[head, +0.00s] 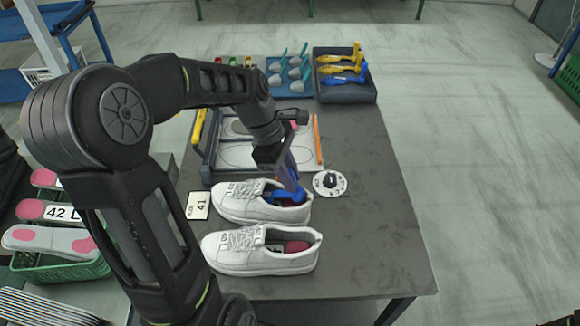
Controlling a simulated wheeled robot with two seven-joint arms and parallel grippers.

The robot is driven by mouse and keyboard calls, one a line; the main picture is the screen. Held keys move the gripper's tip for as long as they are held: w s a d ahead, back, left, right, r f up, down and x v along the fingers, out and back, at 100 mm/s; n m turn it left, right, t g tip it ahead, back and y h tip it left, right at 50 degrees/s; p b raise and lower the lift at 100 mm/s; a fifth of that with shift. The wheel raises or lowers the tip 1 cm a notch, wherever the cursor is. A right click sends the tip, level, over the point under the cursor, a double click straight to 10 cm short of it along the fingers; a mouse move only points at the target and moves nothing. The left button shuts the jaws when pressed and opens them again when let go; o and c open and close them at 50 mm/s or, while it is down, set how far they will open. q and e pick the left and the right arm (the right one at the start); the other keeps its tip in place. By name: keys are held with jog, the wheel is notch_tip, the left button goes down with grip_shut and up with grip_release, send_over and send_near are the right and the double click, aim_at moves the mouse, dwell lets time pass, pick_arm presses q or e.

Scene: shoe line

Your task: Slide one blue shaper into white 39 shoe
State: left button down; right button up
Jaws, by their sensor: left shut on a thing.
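Two white lace-up shoes lie side by side on the dark table, toes to the left: a far shoe (240,203) and a near shoe (235,252). My left gripper (284,168) is above the far shoe's heel, pointing down and shut on a blue shaper (291,190). The shaper's lower part is at the far shoe's opening; how deep it sits inside I cannot tell. The near shoe's opening shows a pinkish insole and no shaper.
A card marked 41 (198,205) lies left of the shoes. A white dial (330,183) lies right. A dark tray (347,96) at the back holds yellow and blue shapers. A blue tray (276,88) stands beside it. A green basket (62,271) holds insoles. The table's right side is clear.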

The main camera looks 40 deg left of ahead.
pick_arm(q)
jog(key=shift+w+d+f+y, duration=0.1)
jog(key=shift+d+f+y, duration=0.1)
jog(key=shift+f+y, duration=0.1)
jog(key=shift+w+d+f+g+y, duration=0.1)
jog(key=shift+d+f+g+y, duration=0.15)
jog(key=shift+f, duration=0.25)
jog(key=shift+w+d+f+g+y, duration=0.1)
jog(key=shift+f+g+y, duration=0.05)
jog(key=shift+f+y, duration=0.25)
jog(key=shift+w+d+f+y+b, duration=0.1)
jog(key=shift+d+f+y+b, duration=0.15)
jog(key=shift+f, duration=0.25)
jog(key=shift+w+d+f+y+b, duration=0.15)
jog(key=shift+f+y, duration=0.15)
jog(key=shift+f, duration=0.2)
jog(key=shift+s, duration=0.1)
jog(key=shift+a, duration=0.1)
jog(key=c, duration=1.2)
grip_release()
jog(key=shift+o, duration=0.2)
jog(key=shift+r, duration=0.1)
